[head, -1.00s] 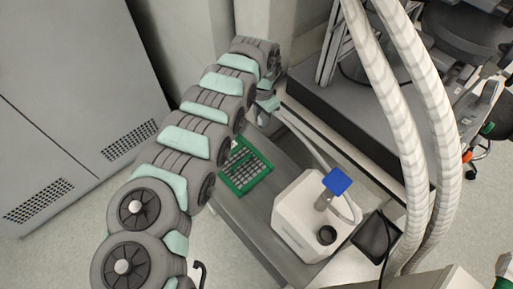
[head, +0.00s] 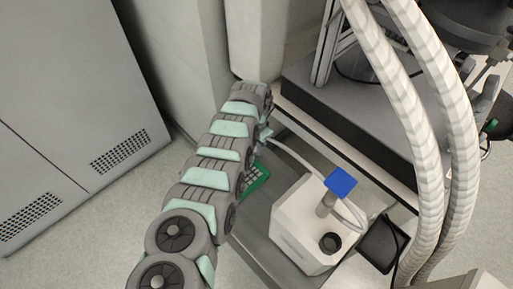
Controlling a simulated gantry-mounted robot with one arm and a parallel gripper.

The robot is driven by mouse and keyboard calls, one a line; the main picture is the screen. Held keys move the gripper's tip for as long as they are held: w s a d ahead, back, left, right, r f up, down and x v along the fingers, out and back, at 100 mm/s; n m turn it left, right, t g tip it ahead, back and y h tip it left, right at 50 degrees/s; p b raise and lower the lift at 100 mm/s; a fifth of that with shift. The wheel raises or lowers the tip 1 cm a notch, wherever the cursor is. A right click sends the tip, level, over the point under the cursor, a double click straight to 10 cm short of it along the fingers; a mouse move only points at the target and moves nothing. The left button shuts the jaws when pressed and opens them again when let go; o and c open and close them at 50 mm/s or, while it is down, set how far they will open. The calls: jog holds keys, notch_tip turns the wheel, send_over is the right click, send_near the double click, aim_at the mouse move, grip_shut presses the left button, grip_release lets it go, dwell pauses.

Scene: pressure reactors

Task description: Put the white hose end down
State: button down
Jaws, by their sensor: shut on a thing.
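My arm reaches from the bottom to the upper middle of the head view. My gripper (head: 265,134) is small and partly hidden by my own arm's last links. It is shut on the white hose end, at the near end of the white hose (head: 292,154). The canister stands on the grey bench (head: 258,238) and has a blue-topped fitting (head: 341,184) and a dark round opening. The exact hose tip is hidden.
A green rack (head: 257,180) lies on the bench, mostly covered by my arm. A black tray (head: 380,243) is right of the canister. Two thick pale hoses (head: 410,120) hang at the right. A dark raised platform (head: 345,125) stands behind the bench. Grey cabinets stand left.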

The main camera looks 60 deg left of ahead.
jog(key=c, duration=1.1)
grip_release()
jog(key=shift+s, duration=0.1)
jog(key=shift+c, duration=0.2)
notch_tip(320, 180, up, 11)
jog(key=p, duration=0.5)
jog(key=shift+r, duration=0.1)
jog(key=shift+o, duration=0.5)
jog(key=shift+r, duration=0.35)
